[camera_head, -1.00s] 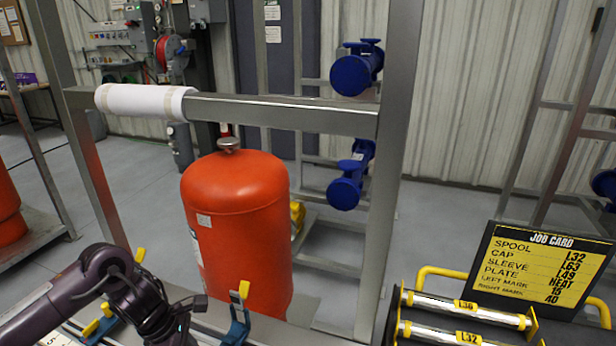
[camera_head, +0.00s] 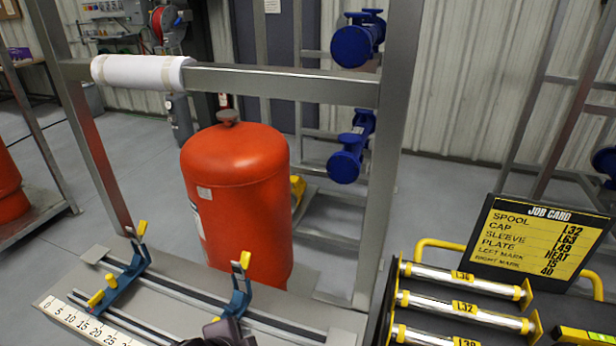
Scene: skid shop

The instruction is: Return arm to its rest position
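Only a small dark purple piece of one of my arms (camera_head: 224,329) shows, at the bottom edge in the head view, beside the foot of a blue clamp. No gripper fingers can be made out. My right arm is not in the picture. A rail bench (camera_head: 190,292) with a numbered ruler (camera_head: 88,325) lies at the bottom left. Two blue clamps with yellow tips stand on its rails, a left one (camera_head: 125,280) and a right one (camera_head: 240,290).
A grey steel frame (camera_head: 280,84) with a white wrapped sleeve (camera_head: 140,71) rises behind the bench. A red tank (camera_head: 237,200) stands behind it. At the right are a rack of labelled metal tubes (camera_head: 465,308) and a job card (camera_head: 540,238).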

